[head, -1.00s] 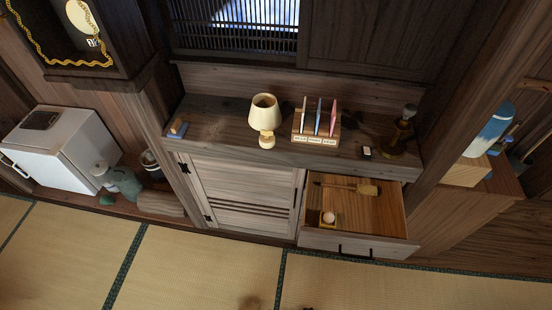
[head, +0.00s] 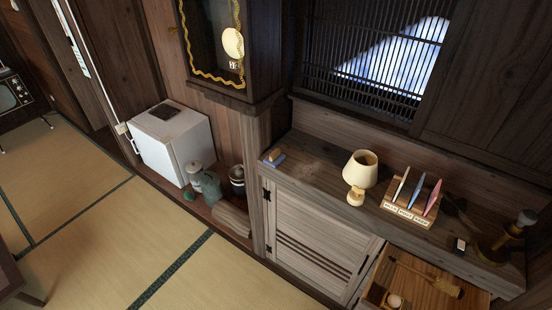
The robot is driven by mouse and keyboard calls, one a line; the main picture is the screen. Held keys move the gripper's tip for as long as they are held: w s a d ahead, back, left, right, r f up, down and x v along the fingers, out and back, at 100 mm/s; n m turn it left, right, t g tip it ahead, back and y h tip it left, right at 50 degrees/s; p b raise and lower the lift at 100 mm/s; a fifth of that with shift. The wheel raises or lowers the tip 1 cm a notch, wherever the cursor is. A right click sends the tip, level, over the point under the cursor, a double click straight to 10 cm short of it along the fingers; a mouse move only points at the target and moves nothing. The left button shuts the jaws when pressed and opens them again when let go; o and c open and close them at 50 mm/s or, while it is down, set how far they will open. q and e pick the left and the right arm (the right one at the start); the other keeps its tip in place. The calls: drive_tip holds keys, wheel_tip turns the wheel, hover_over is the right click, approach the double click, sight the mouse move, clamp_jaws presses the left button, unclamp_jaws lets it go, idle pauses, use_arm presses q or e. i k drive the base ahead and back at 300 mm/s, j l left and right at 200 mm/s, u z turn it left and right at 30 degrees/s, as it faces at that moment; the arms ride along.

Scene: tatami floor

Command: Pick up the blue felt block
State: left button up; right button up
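Neither of my grippers is in the head view.
A cream lamp (head: 361,170) and a wooden rack (head: 407,212) with coloured upright pieces stand to the right on the counter. A drawer (head: 430,287) below stands open. A wall clock (head: 217,45) hangs at upper left. A white fridge (head: 173,143) stands left; the tatami (head: 85,225) is clear.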

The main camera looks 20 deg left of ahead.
sight(274, 160)
drive_tip(key=i+j+z, duration=0.2)
drive_tip(key=j, duration=0.15)
drive_tip(key=i+j+z, duration=0.2)
drive_tip(key=j, duration=0.15)
drive_tip(key=i+j+z, duration=0.2)
drive_tip(key=j, duration=0.2)
